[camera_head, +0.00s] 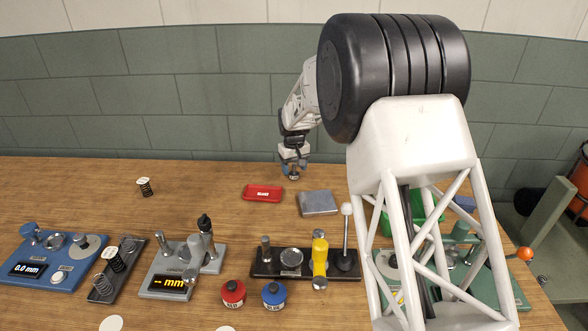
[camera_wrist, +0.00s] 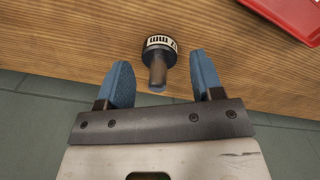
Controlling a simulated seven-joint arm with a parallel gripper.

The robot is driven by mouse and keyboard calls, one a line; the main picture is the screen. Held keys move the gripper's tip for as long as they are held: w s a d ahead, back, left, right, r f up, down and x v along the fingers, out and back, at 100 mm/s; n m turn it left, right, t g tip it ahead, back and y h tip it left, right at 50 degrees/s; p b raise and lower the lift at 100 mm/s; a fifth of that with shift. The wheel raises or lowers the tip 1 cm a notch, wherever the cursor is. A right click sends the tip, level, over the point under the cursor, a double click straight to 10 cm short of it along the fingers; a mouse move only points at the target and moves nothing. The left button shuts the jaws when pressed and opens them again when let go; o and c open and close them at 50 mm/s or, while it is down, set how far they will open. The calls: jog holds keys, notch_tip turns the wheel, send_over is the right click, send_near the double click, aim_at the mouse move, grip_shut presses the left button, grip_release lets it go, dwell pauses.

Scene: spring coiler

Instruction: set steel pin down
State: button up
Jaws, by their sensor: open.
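The steel pin (camera_wrist: 158,70) has a grey shaft and a wide dark end with a white band reading "7 mm". In the wrist view it is on the wooden table, and it seems to stand on its dark end with the shaft towards me. My gripper (camera_wrist: 160,88) is open, with one blue finger on each side of the shaft and visible gaps between. In the head view my gripper (camera_head: 293,168) is low over the back of the table, with the small dark pin (camera_head: 294,177) just below it.
A red case (camera_head: 263,192) and a grey plate (camera_head: 318,202) lie in front of my gripper. Blue (camera_head: 55,262), grey (camera_head: 180,270) and black (camera_head: 305,264) stations line the front. The back of the table is mostly clear.

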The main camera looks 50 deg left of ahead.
aim_at(294, 165)
notch_tip(294, 165, up, 12)
jog(key=shift+f, duration=0.2)
dwell(0.4)
dwell(0.9)
